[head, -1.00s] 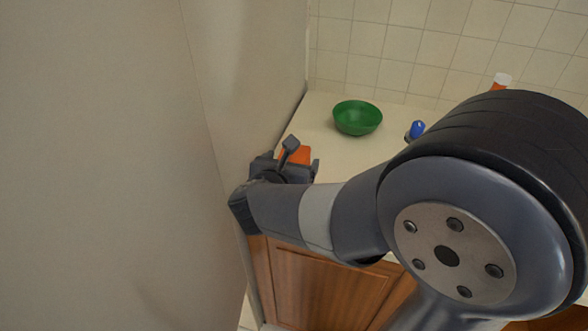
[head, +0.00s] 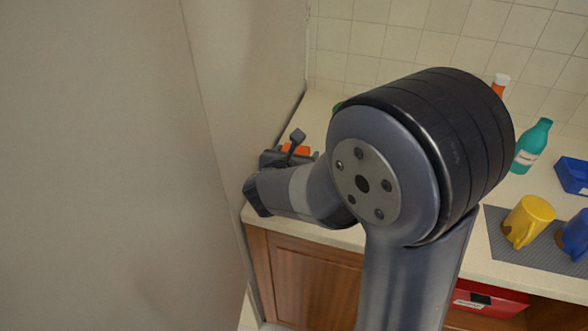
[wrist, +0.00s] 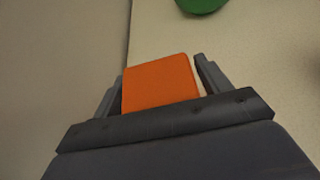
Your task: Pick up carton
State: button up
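The carton (wrist: 160,82) shows as an orange face with a strip of pale side on its right. It is on the counter by the wall at the left end; its lower part is hidden by my gripper. It also shows as a small orange patch in the head view (head: 297,149). My gripper (wrist: 158,75) is around the carton, one finger on each side. The left finger is close against it, and a narrow dark gap shows by the right finger. The fingers look open; contact on the left cannot be told.
A wall (head: 240,70) runs close along the left side of my gripper. A green bowl (wrist: 202,4) is behind the carton.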

jog(key=c, duration=1)
jog(key=shift+o, duration=0.2)
